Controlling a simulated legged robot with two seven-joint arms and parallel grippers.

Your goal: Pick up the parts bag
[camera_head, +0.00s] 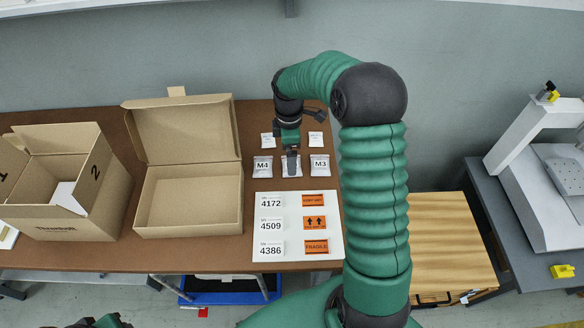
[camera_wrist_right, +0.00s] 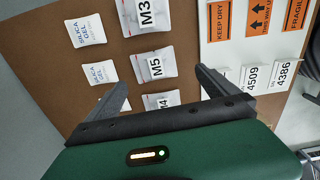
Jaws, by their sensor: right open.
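Three small parts bags lie in a row on the brown table: M4 (camera_head: 263,167) at left, M3 (camera_head: 319,165) at right, and M5 between them, mostly hidden by my right gripper in the head view. My right gripper (camera_head: 291,166) points down over the middle bag. In the right wrist view, the M5 bag (camera_wrist_right: 155,65) lies just beyond and between the two open fingers (camera_wrist_right: 163,82). Nothing is held. The M3 bag (camera_wrist_right: 146,16) and partly covered M4 bag (camera_wrist_right: 160,100) lie on either side. My left gripper's fingers are not visible.
Silica gel packets (camera_wrist_right: 85,30) lie behind the bags. A white label sheet (camera_head: 285,226) lies in front. An open cardboard box (camera_head: 188,204) stands left, with another box (camera_head: 72,215) farther left.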

